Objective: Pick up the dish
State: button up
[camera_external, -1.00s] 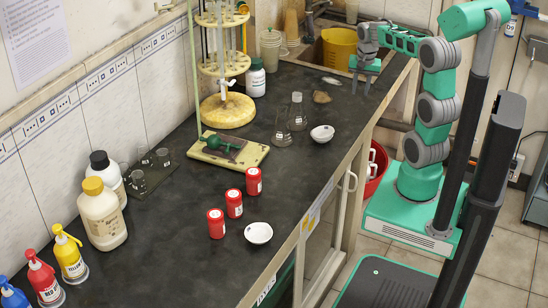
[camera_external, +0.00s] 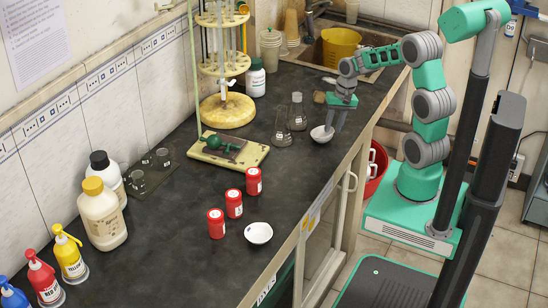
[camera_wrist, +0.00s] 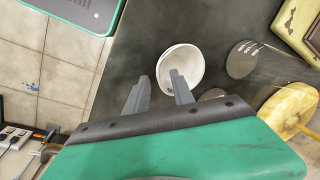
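A small white dish (camera_external: 319,135) stands on the dark bench near its right edge, beside two glass flasks. A second white dish (camera_external: 258,233) stands nearer, by the red cans. My gripper (camera_external: 336,126) points down at the far dish's right side. In the wrist view, my gripper (camera_wrist: 160,77) is open, its two fingers apart. One finger overlaps the inside of the white dish (camera_wrist: 182,56) and the other lies outside its left rim. I cannot tell whether either finger touches the rim.
Two flasks (camera_external: 282,134) stand left of the far dish, with a small brown item (camera_external: 319,97) behind it. Several red cans (camera_external: 234,204) stand nearer. A burette stand with a yellow base (camera_external: 227,111) is at the back left. The bench between is clear.

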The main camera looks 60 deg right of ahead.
jog(key=shift+c, duration=0.3)
grip_shut()
dwell(1.0)
